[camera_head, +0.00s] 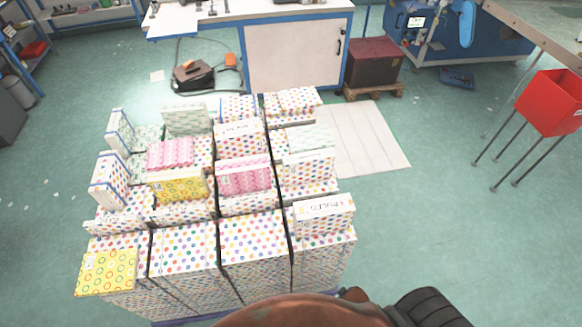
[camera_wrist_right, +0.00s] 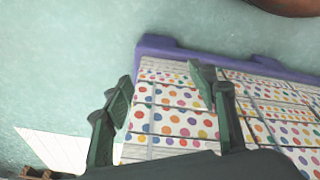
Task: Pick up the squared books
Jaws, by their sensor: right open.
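Many patterned books stand in stacks; I cannot tell which of them the task calls squared. Most are white polka-dot books (camera_head: 184,248). On top lie yellow books with rings (camera_head: 107,271), pink books (camera_head: 243,179), pale green books (camera_head: 187,119) and a white lettered book (camera_head: 322,206). In the right wrist view, my right gripper (camera_wrist_right: 162,97) is open, its two dark green fingers apart. Polka-dot books (camera_wrist_right: 172,120) show between and beyond the fingers, with nothing gripped. I cannot tell the exact gap to them. My left gripper is not in view.
A purple pallet edge (camera_wrist_right: 185,52) shows along the stacks. Behind is a blue-framed workbench (camera_head: 295,55). The green floor is free right of the stacks.

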